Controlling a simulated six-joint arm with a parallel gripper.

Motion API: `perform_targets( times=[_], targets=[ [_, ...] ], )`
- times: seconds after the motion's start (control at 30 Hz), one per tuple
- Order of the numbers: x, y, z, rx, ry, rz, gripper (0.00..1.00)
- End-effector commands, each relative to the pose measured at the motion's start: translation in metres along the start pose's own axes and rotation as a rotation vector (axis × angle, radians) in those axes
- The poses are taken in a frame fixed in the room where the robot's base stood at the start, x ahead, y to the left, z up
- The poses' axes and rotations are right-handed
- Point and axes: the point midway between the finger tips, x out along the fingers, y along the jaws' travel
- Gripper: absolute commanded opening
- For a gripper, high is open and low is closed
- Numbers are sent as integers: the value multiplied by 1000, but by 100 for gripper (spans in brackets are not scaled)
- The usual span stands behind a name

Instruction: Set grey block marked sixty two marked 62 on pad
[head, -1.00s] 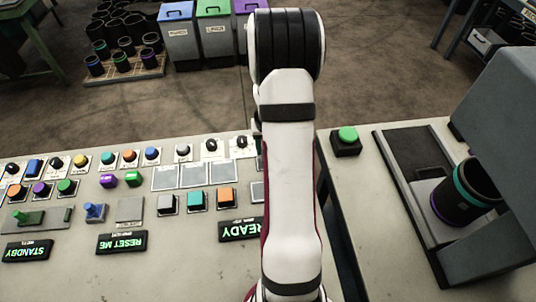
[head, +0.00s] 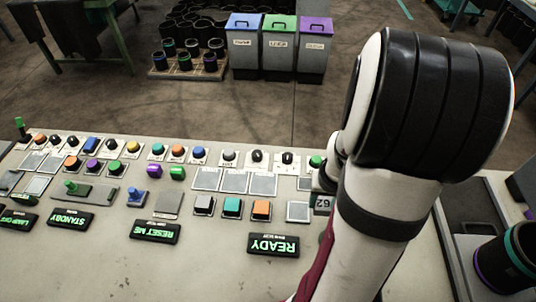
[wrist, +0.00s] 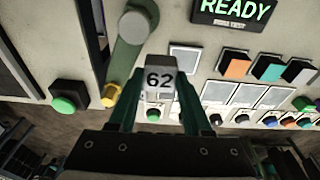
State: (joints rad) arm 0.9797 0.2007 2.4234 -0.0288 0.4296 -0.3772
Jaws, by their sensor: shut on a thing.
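The grey block marked 62 (wrist: 159,79) sits between the green fingers of my gripper (wrist: 158,98) in the wrist view, its number facing the camera. The fingers are shut on its two sides. In the head view the block (head: 322,203) shows only in part beside my arm, which hides most of my gripper. Flat grey square pads lie on the console. One pad (head: 298,211) is just left of the block in the head view; a pad (wrist: 184,59) is up and right of it in the wrist view. Whether the block touches the console cannot be told.
Coloured buttons and knobs crowd the console, including an orange button (head: 261,210) and a teal button (head: 232,207). A READY sign (head: 273,244) stands at its near side. A boxed green button (wrist: 63,105) is left in the wrist view. A dark cylinder (head: 507,255) stands at right.

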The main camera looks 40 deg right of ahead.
Motion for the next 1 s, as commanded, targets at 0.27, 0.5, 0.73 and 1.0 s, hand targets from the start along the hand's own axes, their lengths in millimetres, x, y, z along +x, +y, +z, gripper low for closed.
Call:
perform_targets(
  times=[0.27,0.5,0.73,1.0],
  targets=[
    [39,-48,-23,0,-1,0,0],
    [78,-49,-18,2,-1,0,0],
    [78,-49,-19,2,1,0,0],
    [81,-49,-18,2,1,0,78]
  ],
)
